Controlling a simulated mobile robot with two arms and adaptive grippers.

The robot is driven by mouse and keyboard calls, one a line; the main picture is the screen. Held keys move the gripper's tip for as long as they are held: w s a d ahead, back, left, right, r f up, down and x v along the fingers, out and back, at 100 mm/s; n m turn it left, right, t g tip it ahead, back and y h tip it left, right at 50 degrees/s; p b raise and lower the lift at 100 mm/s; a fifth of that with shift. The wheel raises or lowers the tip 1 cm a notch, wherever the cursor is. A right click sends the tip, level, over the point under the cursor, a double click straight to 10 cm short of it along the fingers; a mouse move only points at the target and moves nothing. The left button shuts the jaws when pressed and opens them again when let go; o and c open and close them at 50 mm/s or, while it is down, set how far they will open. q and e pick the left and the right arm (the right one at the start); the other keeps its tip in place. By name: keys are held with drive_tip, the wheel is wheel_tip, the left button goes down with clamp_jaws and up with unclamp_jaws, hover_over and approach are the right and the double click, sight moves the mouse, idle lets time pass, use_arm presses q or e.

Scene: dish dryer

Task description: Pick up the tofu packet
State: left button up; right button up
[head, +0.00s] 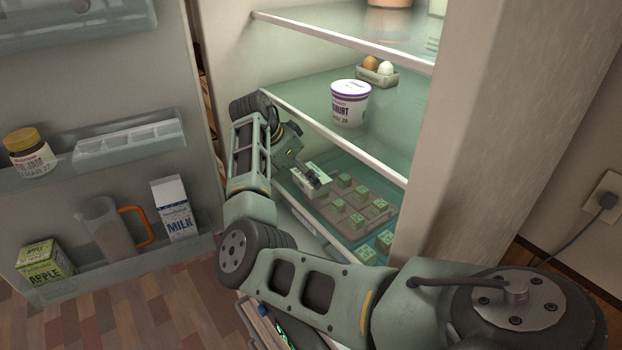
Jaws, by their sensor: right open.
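A small pale packet (313,188), which looks like the tofu packet, lies on the lower fridge shelf at the left end of a grey tray. Its label is too small to read. My right arm reaches into the fridge, and its gripper (309,176) is open, with its fingers pointing down at the packet. The fingers overlap the packet's top in this view; I cannot tell whether they touch it. The gripper hides part of the packet. My left gripper is not in view.
The grey tray (328,207) holds several small green-patterned blocks (357,220). A yogurt tub (349,105) and an egg carton (381,79) stand on the shelf above, whose front edge (335,133) is close over my arm. The open door holds a jar, jug and milk carton (175,210).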

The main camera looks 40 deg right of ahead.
drive_tip(key=d, duration=0.1)
drive_tip(key=d+f+p, duration=0.1)
drive_tip(key=d, duration=0.1)
drive_tip(key=shift+s+f+p, duration=0.25)
drive_tip(key=shift+f+p, duration=0.15)
drive_tip(key=shift+d+f, duration=0.2)
drive_tip(key=shift+f, duration=0.2)
drive_tip(key=shift+a, duration=0.1)
drive_tip(key=shift+c, duration=1.2)
drive_tip(key=c, duration=1.1)
drive_tip(key=shift+r, duration=0.1)
drive_tip(key=shift+c, duration=0.5)
